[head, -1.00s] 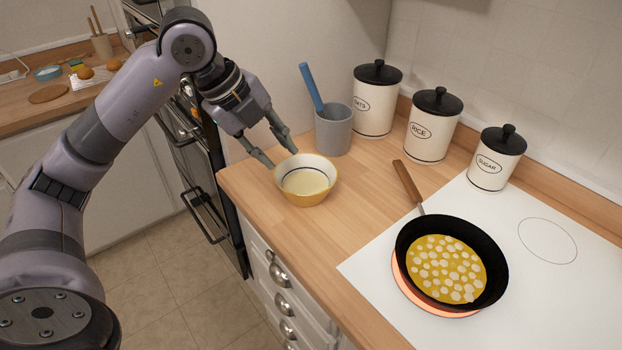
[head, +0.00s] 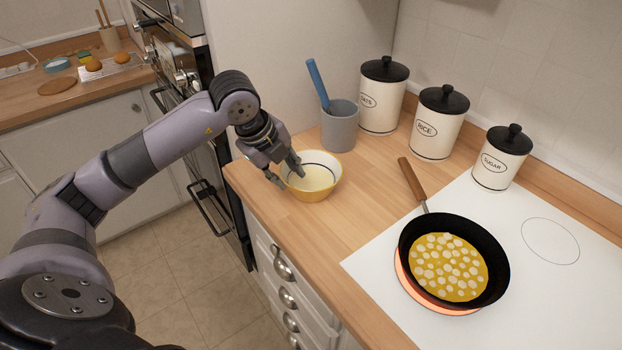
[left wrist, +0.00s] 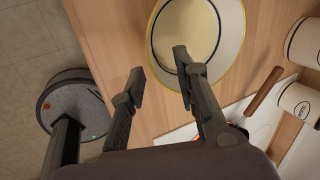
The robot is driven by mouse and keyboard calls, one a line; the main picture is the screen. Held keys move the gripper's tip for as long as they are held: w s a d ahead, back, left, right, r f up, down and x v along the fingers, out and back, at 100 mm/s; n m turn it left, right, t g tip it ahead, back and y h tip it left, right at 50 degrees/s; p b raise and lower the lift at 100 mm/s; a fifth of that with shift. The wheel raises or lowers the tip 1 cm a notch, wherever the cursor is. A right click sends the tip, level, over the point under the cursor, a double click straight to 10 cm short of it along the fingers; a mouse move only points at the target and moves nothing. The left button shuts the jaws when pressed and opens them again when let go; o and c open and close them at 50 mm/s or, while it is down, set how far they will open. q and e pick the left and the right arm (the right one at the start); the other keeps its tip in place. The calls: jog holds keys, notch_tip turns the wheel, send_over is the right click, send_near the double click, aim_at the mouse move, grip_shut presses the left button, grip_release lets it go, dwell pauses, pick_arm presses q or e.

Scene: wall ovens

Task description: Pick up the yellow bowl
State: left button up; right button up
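The yellow bowl (head: 326,181), cream inside with a dark line below its rim, stands upright on the wooden counter near its left edge. It also shows at the top of the left wrist view (left wrist: 212,52). My left gripper (head: 287,176) is at the bowl's left side with its fingers apart. In the left wrist view, one finger of the left gripper (left wrist: 160,68) overlaps the bowl's inside and the other is outside the rim. The bowl's near-left rim lies between them. Contact cannot be told. My right gripper is not in view.
A grey utensil cup (head: 340,126) with a blue handle stands behind the bowl, beside the oats, rice (head: 436,125) and sugar canisters. A black pan (head: 408,228) of food sits on a glowing burner at right. Bare counter (head: 345,210) lies between bowl and hob.

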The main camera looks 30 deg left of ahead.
aim_at(288, 183)
pick_arm(q)
jog(key=x, duration=0.2)
jog(key=p+x, duration=0.1)
jog(key=shift+s+a+f, duration=0.1)
jog(key=shift+a+f, duration=0.2)
jog(key=shift+f, duration=0.1)
jog(key=shift+w+f, duration=0.25)
jog(key=shift+f, duration=0.3)
jog(key=shift+c, duration=0.5)
grip_shut()
jog(key=shift+r, duration=0.1)
